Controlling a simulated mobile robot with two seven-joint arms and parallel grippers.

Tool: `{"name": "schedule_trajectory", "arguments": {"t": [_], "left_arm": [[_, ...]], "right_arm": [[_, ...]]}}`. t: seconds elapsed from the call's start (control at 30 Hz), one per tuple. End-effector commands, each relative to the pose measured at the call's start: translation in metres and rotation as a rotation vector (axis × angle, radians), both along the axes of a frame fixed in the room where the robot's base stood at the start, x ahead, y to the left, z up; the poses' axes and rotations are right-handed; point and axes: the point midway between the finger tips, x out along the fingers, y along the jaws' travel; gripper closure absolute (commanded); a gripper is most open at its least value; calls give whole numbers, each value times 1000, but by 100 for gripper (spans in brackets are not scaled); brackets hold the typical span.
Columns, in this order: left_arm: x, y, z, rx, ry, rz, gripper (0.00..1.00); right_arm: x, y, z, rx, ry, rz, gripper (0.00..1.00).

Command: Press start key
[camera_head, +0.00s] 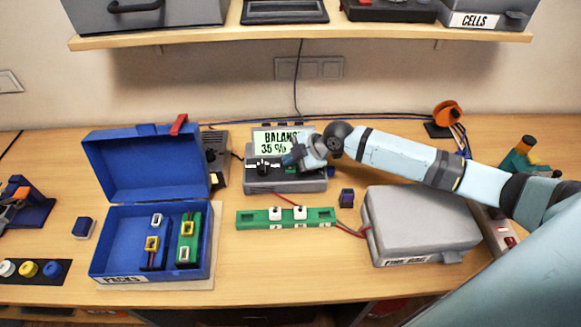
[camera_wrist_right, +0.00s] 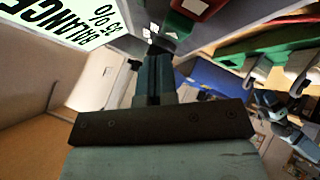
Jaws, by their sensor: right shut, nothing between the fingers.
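The grey charger (camera_head: 285,182) stands at the back middle of the table. Its raised display (camera_head: 271,141) reads "BALANCE 35 %", and the display also shows close by in the right wrist view (camera_wrist_right: 62,22). My right gripper (camera_head: 288,160) is shut and empty, with its fingertips at the charger's front panel, below the display. In the right wrist view its closed fingers (camera_wrist_right: 157,62) point at the panel beside a red key-like part (camera_wrist_right: 196,6) with green next to it. I cannot tell whether the tips touch a key. The start key cannot be made out for certain. My left gripper is not in view.
A green board (camera_head: 255,218) with white plugs lies in front of the charger. An open blue box (camera_head: 98,250) with battery packs stands left, a grey case (camera_head: 418,220) right under my arm. A small dark block (camera_head: 346,198) stands between. A shelf (camera_head: 330,36) hangs above.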

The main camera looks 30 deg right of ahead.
Motion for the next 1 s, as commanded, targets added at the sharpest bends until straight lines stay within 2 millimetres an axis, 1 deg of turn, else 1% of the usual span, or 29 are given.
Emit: {"name": "schedule_trajectory", "arguments": {"t": [0.43,0.73,1.0], "left_arm": [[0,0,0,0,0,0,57],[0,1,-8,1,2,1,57],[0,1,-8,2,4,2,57]], "right_arm": [[0,0,0,0,0,0,100],[0,0,-9,0,0,0,100],[0,0,-8,0,0,0,100]]}}
